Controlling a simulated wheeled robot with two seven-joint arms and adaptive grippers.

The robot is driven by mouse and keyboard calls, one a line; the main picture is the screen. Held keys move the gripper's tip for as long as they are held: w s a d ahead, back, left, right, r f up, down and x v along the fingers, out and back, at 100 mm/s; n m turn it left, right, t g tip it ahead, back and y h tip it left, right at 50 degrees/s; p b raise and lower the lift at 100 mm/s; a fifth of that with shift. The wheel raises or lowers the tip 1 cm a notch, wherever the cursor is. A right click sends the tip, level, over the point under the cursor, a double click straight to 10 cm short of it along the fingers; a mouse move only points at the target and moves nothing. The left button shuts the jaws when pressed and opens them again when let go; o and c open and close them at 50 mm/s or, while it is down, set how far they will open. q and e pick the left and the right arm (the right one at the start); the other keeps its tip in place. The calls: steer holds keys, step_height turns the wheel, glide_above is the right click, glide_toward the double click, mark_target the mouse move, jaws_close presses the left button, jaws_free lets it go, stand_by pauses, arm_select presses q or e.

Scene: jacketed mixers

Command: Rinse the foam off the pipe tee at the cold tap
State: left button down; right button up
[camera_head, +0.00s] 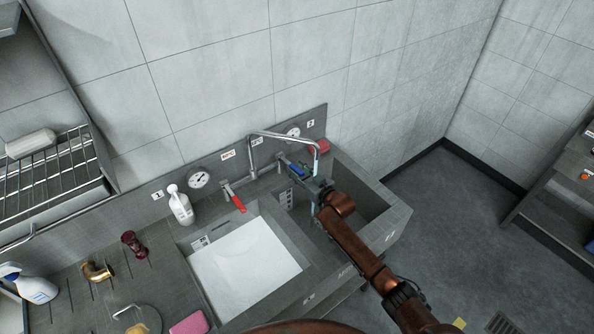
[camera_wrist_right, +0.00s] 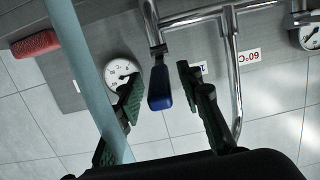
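The blue tap lever (camera_head: 296,169) sits at the back of the right basin; it also shows in the right wrist view (camera_wrist_right: 159,88). My right gripper (camera_head: 304,171) is at it, with its green-padded fingers (camera_wrist_right: 160,86) apart on either side of the lever and gaps visible. A pale blue water stream (camera_wrist_right: 92,85) falls from the spout (camera_head: 316,149). A brass fitting (camera_head: 97,271), perhaps the pipe tee, lies on the slotted board at left; I cannot make out foam on it. My left gripper is out of view.
The left basin (camera_head: 245,265) holds a white surface. A red lever (camera_head: 234,199), white bottle (camera_head: 180,206) and dark red part (camera_head: 133,244) stand left. A red block (camera_head: 318,146) lies at the back. A spray bottle (camera_head: 35,286) and pink sponge (camera_head: 189,323) are lower left.

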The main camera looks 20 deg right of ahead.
steer(key=v, duration=1.2)
steer(key=shift+f, duration=0.1)
